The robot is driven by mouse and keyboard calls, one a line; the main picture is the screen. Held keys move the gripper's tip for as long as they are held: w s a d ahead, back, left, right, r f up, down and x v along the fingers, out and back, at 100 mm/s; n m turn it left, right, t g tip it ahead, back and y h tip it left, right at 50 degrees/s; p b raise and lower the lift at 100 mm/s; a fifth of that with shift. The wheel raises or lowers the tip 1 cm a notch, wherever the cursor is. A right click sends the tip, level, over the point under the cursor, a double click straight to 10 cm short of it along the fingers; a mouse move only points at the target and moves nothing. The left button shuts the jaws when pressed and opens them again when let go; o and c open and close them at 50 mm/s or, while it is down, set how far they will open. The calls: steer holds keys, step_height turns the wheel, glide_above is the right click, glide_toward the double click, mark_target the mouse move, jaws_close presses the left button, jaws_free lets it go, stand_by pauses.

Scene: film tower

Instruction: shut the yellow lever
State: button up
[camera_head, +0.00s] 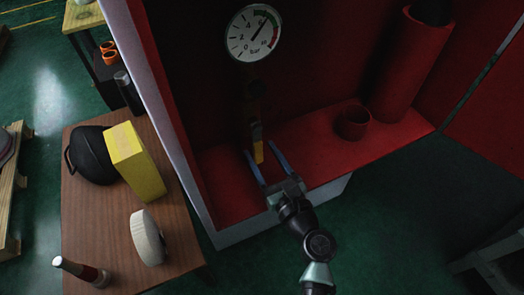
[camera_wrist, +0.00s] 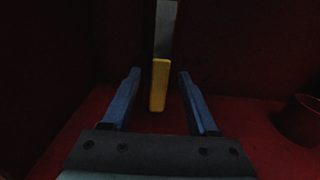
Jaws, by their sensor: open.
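The yellow lever (camera_head: 258,148) hangs below a dark vertical pipe, under the round pressure gauge (camera_head: 253,33), inside the red cabinet. In the wrist view the lever (camera_wrist: 159,86) is upright and lies between the two blue fingers, a little left of the middle of the gap. My gripper (camera_head: 261,160) is open, with one finger on each side of the lever. In the wrist view my gripper (camera_wrist: 157,73) shows gaps on both sides of the lever. I cannot tell how far the fingertips reach past it.
A red cup (camera_head: 352,122) and a large red cylinder (camera_head: 408,65) stand on the cabinet floor to the right. The cabinet's pale left wall edge (camera_head: 160,110) is close by. A wooden table (camera_head: 95,225) with a yellow block (camera_head: 136,162) stands outside at left.

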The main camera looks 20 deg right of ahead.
steer(key=shift+w, duration=0.3)
jaws_close()
stand_by(1.3)
